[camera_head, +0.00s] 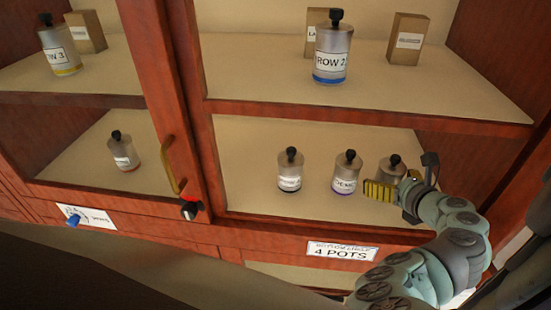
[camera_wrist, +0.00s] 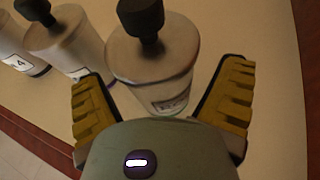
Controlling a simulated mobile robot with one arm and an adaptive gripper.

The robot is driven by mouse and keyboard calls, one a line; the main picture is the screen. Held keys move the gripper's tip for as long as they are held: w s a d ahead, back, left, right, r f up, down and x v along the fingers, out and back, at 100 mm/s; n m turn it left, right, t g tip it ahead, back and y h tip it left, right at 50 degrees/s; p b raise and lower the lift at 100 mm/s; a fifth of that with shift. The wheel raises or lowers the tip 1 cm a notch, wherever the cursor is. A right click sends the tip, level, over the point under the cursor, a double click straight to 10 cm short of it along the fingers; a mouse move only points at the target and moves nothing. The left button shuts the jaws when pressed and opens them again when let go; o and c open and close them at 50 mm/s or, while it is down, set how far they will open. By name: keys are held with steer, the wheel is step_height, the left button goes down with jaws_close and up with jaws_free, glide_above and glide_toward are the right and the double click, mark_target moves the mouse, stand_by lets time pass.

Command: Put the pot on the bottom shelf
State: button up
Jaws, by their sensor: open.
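A grey pot with a black knob (camera_head: 396,163) stands upright at the right end of a row of three on the lower right shelf (camera_head: 260,150). My gripper (camera_head: 398,184) is open at this pot. In the wrist view the pot (camera_wrist: 150,62) stands between the yellow finger pads of my gripper (camera_wrist: 163,90), with room visible on both sides. The other two pots, the middle one (camera_head: 346,174) and the left one (camera_head: 290,171), stand to its left. My gripper hides the right pot's lower part in the head view.
The upper right shelf (camera_head: 440,85) holds a "ROW 2" pot (camera_head: 332,52) and boxes. The left cabinet holds more pots, one (camera_head: 123,151) on its lower shelf. A "4 POTS" label (camera_head: 341,251) sits below the shelf edge. A red post with a brass handle (camera_head: 177,165) divides the bays.

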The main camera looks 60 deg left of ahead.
steer(key=v, duration=1)
steer(key=shift+w+b, duration=0.1)
steer(key=shift+b, duration=0.2)
steer(key=shift+p+v, duration=0.45)
steer(key=shift+v, duration=0.3)
steer(key=shift+f, duration=0.1)
